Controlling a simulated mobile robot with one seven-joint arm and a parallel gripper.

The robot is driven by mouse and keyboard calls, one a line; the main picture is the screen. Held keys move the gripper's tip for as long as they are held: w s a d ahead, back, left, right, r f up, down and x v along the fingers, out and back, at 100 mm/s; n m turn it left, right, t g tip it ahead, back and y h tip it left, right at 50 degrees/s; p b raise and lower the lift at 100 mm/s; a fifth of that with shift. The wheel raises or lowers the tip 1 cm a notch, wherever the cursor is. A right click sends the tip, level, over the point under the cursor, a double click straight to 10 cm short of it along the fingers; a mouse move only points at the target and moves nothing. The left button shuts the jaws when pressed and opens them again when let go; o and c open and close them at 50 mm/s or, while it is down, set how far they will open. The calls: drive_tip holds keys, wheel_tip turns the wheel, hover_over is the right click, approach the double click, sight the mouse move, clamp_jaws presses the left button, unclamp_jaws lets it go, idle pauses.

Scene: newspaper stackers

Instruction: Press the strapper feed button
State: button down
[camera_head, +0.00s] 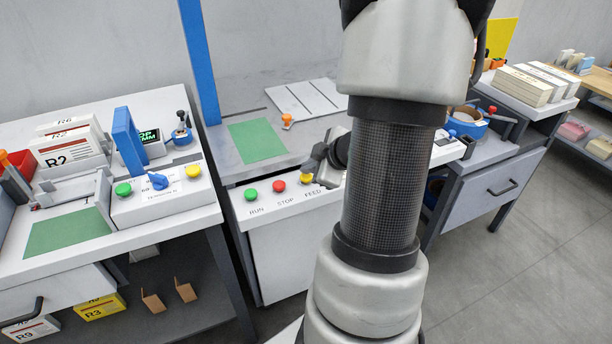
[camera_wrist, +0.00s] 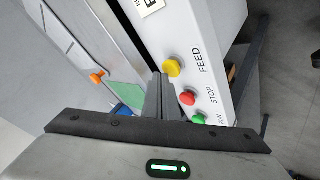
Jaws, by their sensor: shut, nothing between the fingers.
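The yellow FEED button (camera_head: 306,178) sits on the sloped white front panel of the middle machine, right of the red STOP button (camera_head: 279,186) and green RUN button (camera_head: 251,194). In the wrist view the FEED button (camera_wrist: 173,68) is by the fingertips, with its label beside it. The STOP button (camera_wrist: 187,98) and RUN button (camera_wrist: 199,118) also show there. My gripper (camera_head: 312,166) is shut and empty, right over the FEED button; its fingers (camera_wrist: 161,82) show in the wrist view. I cannot tell whether they touch the button.
A green mat (camera_head: 256,140) and an orange knob (camera_head: 287,120) are on the machine top behind the panel. A blue post (camera_head: 200,60) rises at its left.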

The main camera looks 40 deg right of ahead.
sight(309, 179)
drive_tip(key=shift+f+b, duration=0.3)
drive_tip(key=shift+f, duration=0.2)
idle(0.7)
drive_tip(key=shift+r, duration=0.15)
drive_tip(key=shift+r+p, duration=0.75)
drive_tip(key=shift+p, duration=0.3)
wheel_tip(309, 179, up, 5)
drive_tip(key=p, duration=0.5)
idle(0.4)
